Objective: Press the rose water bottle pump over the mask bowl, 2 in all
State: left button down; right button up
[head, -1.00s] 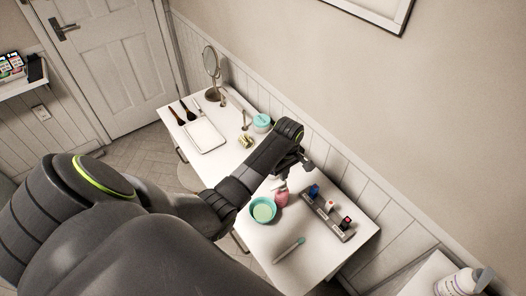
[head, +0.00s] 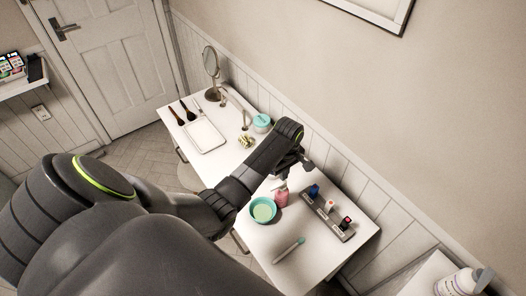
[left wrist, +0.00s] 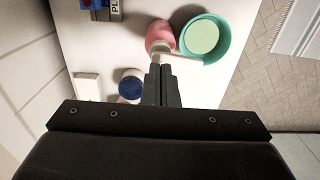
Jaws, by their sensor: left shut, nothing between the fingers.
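The pink rose water bottle (head: 282,199) stands upright on the white table, beside the teal mask bowl (head: 263,210) with pale green contents. In the left wrist view, the pink bottle (left wrist: 159,36) has a white pump spout pointing right, toward and across the near rim of the bowl (left wrist: 222,37). My left gripper (left wrist: 161,68) is shut and empty. Its fingertips overlap the pump head in that view; I cannot tell whether they touch it. In the head view, my left gripper (head: 303,160) is above and beyond the bottle, partly hidden by its own wrist. My right gripper is not in view.
A grey rack (head: 328,217) with small coloured items stands right of the bottle. A teal-tipped tool (head: 289,250) lies in front. A white tray (head: 204,136), brushes, a mirror (head: 211,72) and a teal-lidded jar (head: 262,122) occupy the far end. The wall borders the table.

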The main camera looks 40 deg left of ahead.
pick_arm(q)
jog(key=shift+f, duration=0.15)
jog(key=shift+f+b, duration=0.65)
jog(key=shift+f, duration=0.7)
jog(key=shift+r+p, duration=1.25)
jog(key=shift+r, duration=0.2)
jog(key=shift+f, duration=0.1)
